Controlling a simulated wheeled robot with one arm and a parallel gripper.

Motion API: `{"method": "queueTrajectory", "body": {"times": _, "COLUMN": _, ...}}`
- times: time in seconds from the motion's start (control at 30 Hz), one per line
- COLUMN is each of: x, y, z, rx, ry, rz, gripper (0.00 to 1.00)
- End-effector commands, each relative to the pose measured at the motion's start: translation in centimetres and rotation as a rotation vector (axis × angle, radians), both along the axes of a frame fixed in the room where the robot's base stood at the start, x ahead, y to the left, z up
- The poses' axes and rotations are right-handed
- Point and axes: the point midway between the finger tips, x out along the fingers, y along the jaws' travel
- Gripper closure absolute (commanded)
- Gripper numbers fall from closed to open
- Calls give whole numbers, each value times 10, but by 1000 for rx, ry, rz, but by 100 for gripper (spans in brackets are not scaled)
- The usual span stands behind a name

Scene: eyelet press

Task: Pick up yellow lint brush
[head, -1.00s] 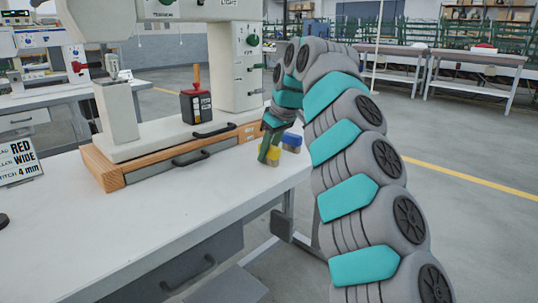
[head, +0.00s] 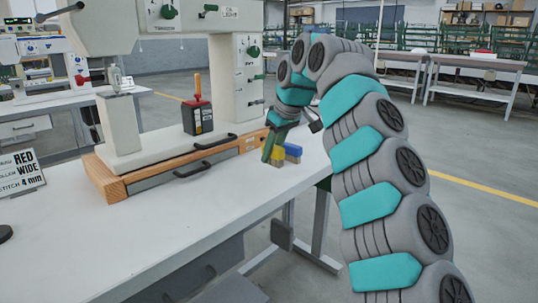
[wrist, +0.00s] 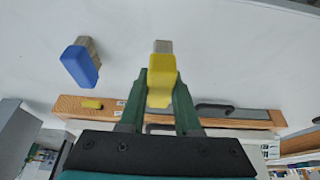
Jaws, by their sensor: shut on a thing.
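The yellow lint brush (wrist: 161,82) is clasped between the two green fingers of my gripper (wrist: 160,92) in the wrist view. Its grey-tan head points away from my palm. In the head view the yellow brush (head: 278,159) shows at the fingertips of my gripper (head: 271,150), near the right end of the white table. It appears slightly above the tabletop, though the gap is hard to see. A blue brush (head: 293,152) stands just to the right of it. The blue brush (wrist: 81,66) is apart from my fingers at the left in the wrist view.
A large white press (head: 123,140) on a wooden base (head: 115,185) with drawer handles stands behind my gripper. A black-and-red tool block (head: 198,117) sits on it. A sign (head: 20,172) is at the left. The front of the white table (head: 130,240) is clear.

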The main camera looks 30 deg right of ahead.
Motion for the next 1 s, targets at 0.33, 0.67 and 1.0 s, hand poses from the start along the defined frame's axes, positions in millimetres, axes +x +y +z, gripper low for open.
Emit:
{"method": "queueTrajectory", "body": {"times": 0.33, "x": -48, "y": -5, "z": -2, "rx": -1, "ry": -1, "rz": -4, "gripper": 100}}
{"method": "queueTrajectory", "body": {"times": 0.67, "x": -92, "y": -5, "z": 7, "rx": -2, "ry": 1, "rz": -4, "gripper": 100}}
{"method": "queueTrajectory", "body": {"times": 1.0, "x": -131, "y": -6, "z": 12, "rx": -1, "ry": 0, "rz": -1, "gripper": 100}}
